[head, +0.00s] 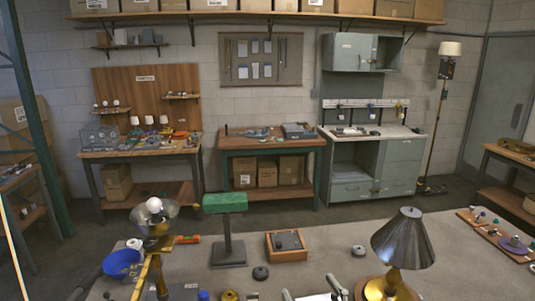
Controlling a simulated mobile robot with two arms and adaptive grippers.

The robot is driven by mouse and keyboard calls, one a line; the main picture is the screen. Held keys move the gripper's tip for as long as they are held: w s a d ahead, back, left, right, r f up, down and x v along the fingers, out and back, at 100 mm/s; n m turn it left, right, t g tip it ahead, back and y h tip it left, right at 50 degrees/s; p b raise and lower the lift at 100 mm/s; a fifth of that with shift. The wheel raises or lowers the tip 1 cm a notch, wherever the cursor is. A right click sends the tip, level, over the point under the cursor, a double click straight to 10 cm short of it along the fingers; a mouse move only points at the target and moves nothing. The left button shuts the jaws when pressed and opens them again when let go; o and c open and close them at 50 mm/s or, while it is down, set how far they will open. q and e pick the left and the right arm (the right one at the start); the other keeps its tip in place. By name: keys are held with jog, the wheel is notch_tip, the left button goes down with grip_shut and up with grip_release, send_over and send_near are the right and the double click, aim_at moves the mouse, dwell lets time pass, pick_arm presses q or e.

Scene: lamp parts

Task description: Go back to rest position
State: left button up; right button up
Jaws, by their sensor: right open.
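My right gripper (312,290) shows only in part at the bottom edge of the head view, with its pale fingertips apart and nothing seen between them. It is above the near workbench (325,250), left of a lamp with a dark metal shade (403,238) and a brass base (388,289). To the left, a white bulb (154,204) sits in an open metallic bowl-shaped reflector (150,220) on a brass stem. My left gripper is not in view.
A stand with a green top (225,203) and a wooden tray (287,254) holding a dark part stand on the bench. A board with small parts (500,235) is at right.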

jog(key=s+d+f+g+h, duration=0.1)
jog(key=s+f+g+h, duration=0.1)
jog(key=s+f+g, duration=0.95)
jog(key=s+d+f+m+g+h, duration=0.25)
jog(key=s+d+f, duration=0.25)
jog(key=s, duration=0.3)
jog(key=s+d+f+m+g+h, duration=0.1)
jog(key=s+d+f+m+h, duration=0.15)
jog(key=s+d+f, duration=0.4)
notch_tip(320, 180, down, 34)
jog(key=s+a+n+g+b, duration=0.1)
jog(key=s+b, duration=0.1)
jog(key=b, duration=0.6)
jog(key=s+d+f+b, duration=0.1)
jog(key=s+f+b, duration=0.2)
jog(key=s+f, duration=0.5)
jog(key=s+d+f+g+b, duration=0.1)
jog(key=s+d+f+b, duration=0.1)
jog(key=s+f, duration=0.6)
notch_tip(320, 180, down, 5)
jog(key=shift+s+f+n+g+b, duration=0.2)
jog(key=shift+s+n+g+b, duration=0.1)
jog(key=shift+b, duration=0.45)
